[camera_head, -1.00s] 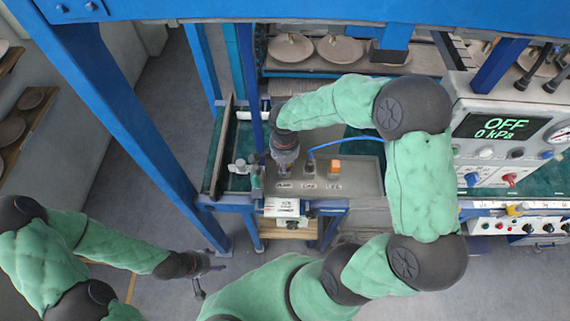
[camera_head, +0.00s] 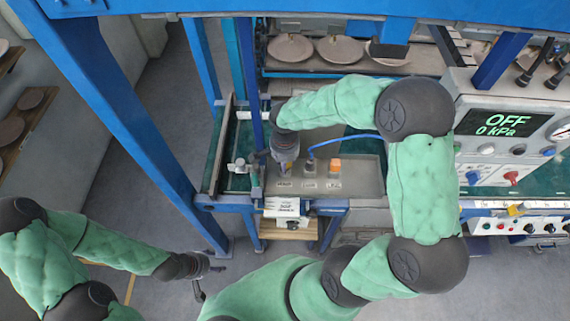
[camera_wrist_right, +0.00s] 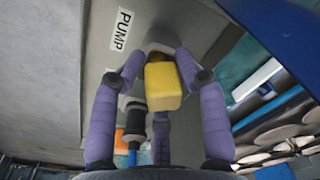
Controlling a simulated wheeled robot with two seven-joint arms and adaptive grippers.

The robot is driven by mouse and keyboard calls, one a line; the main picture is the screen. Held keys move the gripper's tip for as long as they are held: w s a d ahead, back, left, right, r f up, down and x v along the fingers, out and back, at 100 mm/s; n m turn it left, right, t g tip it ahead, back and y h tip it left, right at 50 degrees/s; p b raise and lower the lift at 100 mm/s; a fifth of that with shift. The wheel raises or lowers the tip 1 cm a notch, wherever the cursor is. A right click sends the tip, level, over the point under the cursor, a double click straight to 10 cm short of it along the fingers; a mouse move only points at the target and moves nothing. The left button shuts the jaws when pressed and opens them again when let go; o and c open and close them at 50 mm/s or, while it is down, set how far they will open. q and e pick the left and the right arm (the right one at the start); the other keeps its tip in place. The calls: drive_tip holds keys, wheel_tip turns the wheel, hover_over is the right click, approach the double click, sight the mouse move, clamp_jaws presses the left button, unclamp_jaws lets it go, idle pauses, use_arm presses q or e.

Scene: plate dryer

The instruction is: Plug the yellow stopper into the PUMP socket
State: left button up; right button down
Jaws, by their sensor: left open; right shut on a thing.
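The yellow stopper (camera_wrist_right: 163,88) shows as a block in the right wrist view, between the purple fingers of my right gripper (camera_wrist_right: 160,70). My right gripper is shut on it. The PUMP label (camera_wrist_right: 122,30) lies beside it on the grey panel. In the head view, my right gripper (camera_head: 284,163) points down over the left end of the grey panel, and the stopper is hidden. My left gripper (camera_head: 205,276) is open and empty, low at left.
A black connector with a blue hose (camera_head: 309,166) and an orange stopper (camera_head: 335,165) stand on the grey panel (camera_head: 362,178), right of my gripper. A blue post (camera_head: 257,95) rises close behind. The display (camera_head: 505,124) reads OFF, 0 kPa.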

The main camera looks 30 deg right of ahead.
drive_tip(key=c, duration=1)
unclamp_jaws()
drive_tip(key=shift+s+a+f, duration=0.25)
drive_tip(key=shift+s+f, duration=0.3)
drive_tip(key=shift+f, duration=0.25)
drive_tip(key=o, duration=0.4)
drive_tip(key=shift+w+d+f, duration=0.1)
drive_tip(key=shift+w, duration=0.05)
drive_tip(key=shift+w+d+g, duration=0.2)
drive_tip(key=shift+w+g, duration=0.1)
drive_tip(key=shift+w, duration=0.2)
drive_tip(key=shift+s+a+r, duration=0.1)
drive_tip(key=shift+s+r, duration=0.1)
drive_tip(key=shift+r, duration=0.1)
drive_tip(key=shift+w+r, duration=0.2)
drive_tip(key=shift+r, duration=0.25)
use_arm(q)
drive_tip(key=shift+w+d+f, duration=0.1)
drive_tip(key=shift+w+d, duration=0.05)
drive_tip(key=shift+w, duration=0.15)
use_arm(e)
drive_tip(key=r, duration=1.1)
drive_tip(key=shift+s+a, duration=0.1)
drive_tip(key=shift+s, duration=0.15)
